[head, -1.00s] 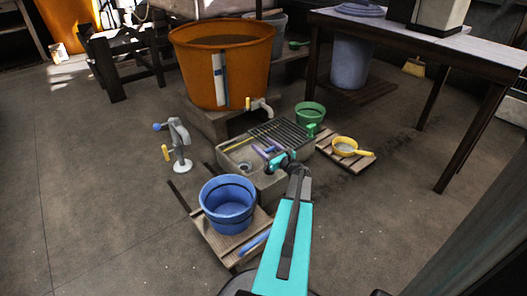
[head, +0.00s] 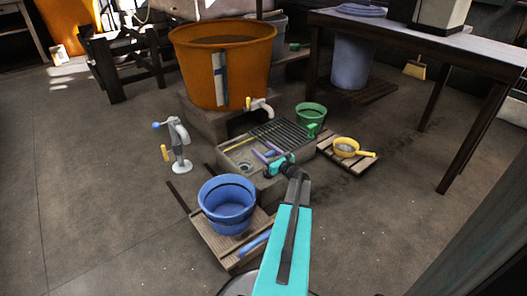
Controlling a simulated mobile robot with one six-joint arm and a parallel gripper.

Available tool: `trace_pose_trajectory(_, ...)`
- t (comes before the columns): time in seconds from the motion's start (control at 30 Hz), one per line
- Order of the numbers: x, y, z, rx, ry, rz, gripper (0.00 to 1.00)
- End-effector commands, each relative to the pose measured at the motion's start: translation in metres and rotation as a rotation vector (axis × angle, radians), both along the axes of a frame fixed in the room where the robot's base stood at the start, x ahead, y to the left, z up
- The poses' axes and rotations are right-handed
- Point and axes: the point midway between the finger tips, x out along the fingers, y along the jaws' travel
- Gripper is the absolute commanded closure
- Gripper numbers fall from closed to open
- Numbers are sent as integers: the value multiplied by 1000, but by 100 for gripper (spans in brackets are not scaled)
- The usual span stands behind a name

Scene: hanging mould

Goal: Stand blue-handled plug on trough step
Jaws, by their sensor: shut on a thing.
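A grey stone trough (head: 262,188) stands in the middle of the head view, with a slatted rack over its far right part and a drain hole (head: 245,167) in its basin. My gripper (head: 270,161), with teal fingers, is low over the right side of the basin. It is shut on a small blue-purple handle, which I take to be the blue-handled plug (head: 259,155). The plug's lower end is too small and too covered by the fingers to make out. I cannot clearly tell the trough's step from its rim.
A large orange tub (head: 222,65) with a tap stands behind the trough. A blue bucket (head: 228,205) on a wooden pallet is in front, a green bucket (head: 310,115) and a yellow pan (head: 346,146) to the right. A hand pump (head: 179,145) stands left. Floor at far left is clear.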

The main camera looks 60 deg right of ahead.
Motion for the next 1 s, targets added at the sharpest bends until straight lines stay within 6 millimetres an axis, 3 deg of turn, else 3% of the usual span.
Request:
trace_pose_trajectory(0.07, 0, 0, -2, 0, 0, 0, 78)
trace_pose_trajectory(0.1, 0, 0, -1, 0, 0, 0, 35)
trace_pose_trajectory(0.2, 0, 0, -1, 0, 0, 0, 23)
trace_pose_trajectory(0.7, 0, 0, 4, 0, 0, -1, 23)
trace_pose_trajectory(1.0, -40, 13, 5, 2, 0, -4, 23)
